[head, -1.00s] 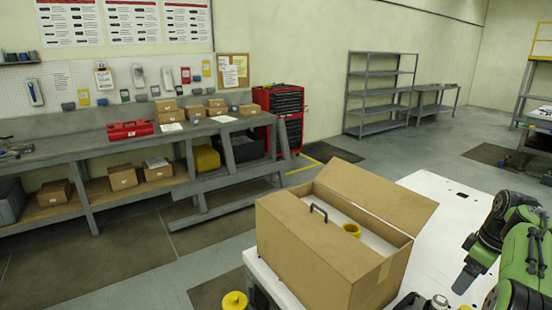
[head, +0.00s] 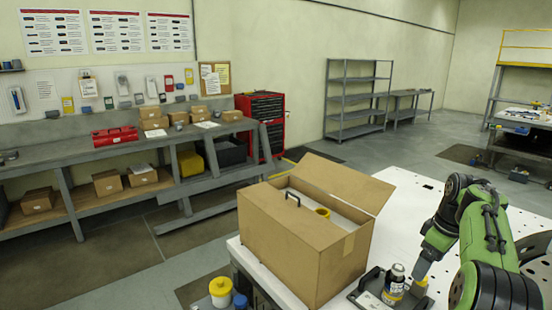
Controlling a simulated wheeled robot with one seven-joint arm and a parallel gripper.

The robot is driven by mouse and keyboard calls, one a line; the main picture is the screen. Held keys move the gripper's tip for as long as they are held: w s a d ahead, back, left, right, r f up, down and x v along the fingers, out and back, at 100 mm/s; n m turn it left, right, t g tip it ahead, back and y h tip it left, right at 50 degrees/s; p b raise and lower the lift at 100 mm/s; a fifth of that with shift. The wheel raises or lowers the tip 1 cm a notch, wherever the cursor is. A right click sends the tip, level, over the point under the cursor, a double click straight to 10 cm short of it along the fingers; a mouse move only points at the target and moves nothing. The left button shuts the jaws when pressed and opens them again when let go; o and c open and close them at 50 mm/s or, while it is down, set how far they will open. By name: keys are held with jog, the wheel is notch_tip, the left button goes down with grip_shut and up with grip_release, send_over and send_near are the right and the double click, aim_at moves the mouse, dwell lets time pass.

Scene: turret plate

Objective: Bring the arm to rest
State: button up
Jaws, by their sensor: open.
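My green and black arm (head: 470,222) is folded at the right of the head view, over the white table. The bottle stands on a dark grey tray (head: 366,299) at the table's front edge.
An open cardboard box (head: 300,250) with a black handle and a yellow ring inside stands left of the tray. A yellow-lidded tub (head: 220,292) and a blue one (head: 240,301) are lower left.

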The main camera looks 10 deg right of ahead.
jog(key=s+a+r+m+t+h+b, duration=0.1)
jog(key=s+a+r, duration=0.2)
jog(key=a, duration=0.7)
jog(key=s+a+r+m+t+b, duration=0.1)
jog(key=s+a+r, duration=0.2)
jog(key=a, duration=0.8)
jog(key=s+a+f+m+t+b, duration=0.1)
jog(key=s+a+f, duration=0.3)
jog(key=s, duration=0.5)
jog(key=s+a+f+m+t+b, duration=0.1)
jog(key=s+a+f, duration=0.3)
jog(key=s, duration=0.6)
jog(key=shift+a+f+m+y, duration=0.35)
jog(key=shift+a+m, duration=0.25)
jog(key=shift+a, duration=0.5)
